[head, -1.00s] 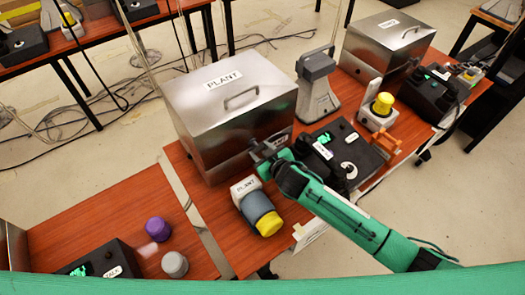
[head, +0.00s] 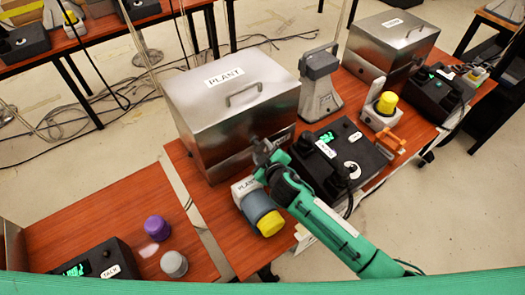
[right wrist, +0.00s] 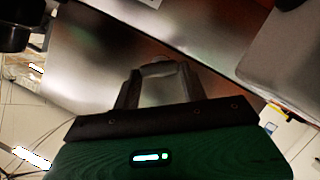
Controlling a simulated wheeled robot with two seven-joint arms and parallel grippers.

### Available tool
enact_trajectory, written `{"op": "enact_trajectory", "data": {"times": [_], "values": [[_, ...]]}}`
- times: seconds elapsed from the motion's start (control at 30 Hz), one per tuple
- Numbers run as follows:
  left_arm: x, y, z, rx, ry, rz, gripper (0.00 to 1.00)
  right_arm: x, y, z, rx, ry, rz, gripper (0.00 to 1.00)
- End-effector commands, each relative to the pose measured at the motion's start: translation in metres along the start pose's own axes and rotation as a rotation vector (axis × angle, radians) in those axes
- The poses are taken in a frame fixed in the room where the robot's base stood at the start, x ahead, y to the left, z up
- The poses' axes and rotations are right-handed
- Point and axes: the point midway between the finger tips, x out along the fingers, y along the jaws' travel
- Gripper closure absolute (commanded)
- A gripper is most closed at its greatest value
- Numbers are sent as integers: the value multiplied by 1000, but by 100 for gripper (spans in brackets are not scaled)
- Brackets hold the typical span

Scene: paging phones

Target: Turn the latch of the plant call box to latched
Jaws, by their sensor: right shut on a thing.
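The plant call box (head: 188,112) is a shiny metal box with a PLANT label and a handle on its sloped lid. The lid is down. My right gripper (head: 264,152) is at the lower right of its front face, shut on the latch. The jaws mostly hide the latch in the head view, so its angle cannot be read. In the right wrist view the gripper's fingers (right wrist: 160,88) reach to the metal front, with a greyish part between them. My left gripper is not in view.
A grey-blue cylinder with a yellow end (head: 262,214) lies just below my right gripper. A black console (head: 335,150) and a grey stand (head: 320,85) are to the right. A second metal box (head: 392,45) stands farther right. The left table has bare room.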

Motion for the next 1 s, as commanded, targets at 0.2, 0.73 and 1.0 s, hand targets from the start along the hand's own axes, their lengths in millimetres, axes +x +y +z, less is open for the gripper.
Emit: {"op": "enact_trajectory", "data": {"times": [0.2, 0.73, 1.0], "values": [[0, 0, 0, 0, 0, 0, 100, 0, 0, 0, 1, 1, 0, 79], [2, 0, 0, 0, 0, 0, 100, -6, -1, 0, 2, 1, -1, 35], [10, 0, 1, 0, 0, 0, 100, -46, -2, 2, 3, 0, -2, 35]]}}
